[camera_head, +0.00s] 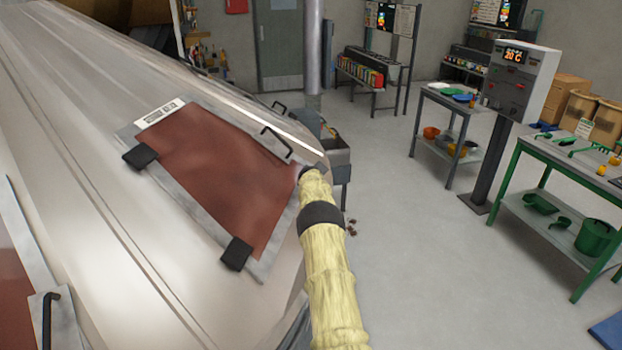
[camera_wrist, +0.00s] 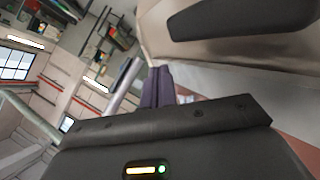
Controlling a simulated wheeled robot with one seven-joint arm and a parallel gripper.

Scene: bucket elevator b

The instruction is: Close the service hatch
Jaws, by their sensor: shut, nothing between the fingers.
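The service hatch (camera_head: 225,165) is a red-brown panel in a grey frame on the sloping side of a large beige metal casing. It has a black bar handle (camera_head: 277,141) near its upper right edge and black blocks at its left and lower edges. It looks nearly flush, but I cannot tell whether it is fully closed. My gripper (camera_head: 314,168) is at the hatch's right corner, mostly hidden behind my yellow-sleeved arm. In the wrist view my gripper's dark fingers (camera_wrist: 158,86) are together and empty, beside a pale grey edge; contact is unclear.
Another red-brown panel (camera_head: 18,290) with a black handle is at the lower left. A grey bin (camera_head: 335,158) stands beyond the casing. A control post (camera_head: 510,90) and a green workbench (camera_head: 560,160) stand at the right. The floor between is mostly clear.

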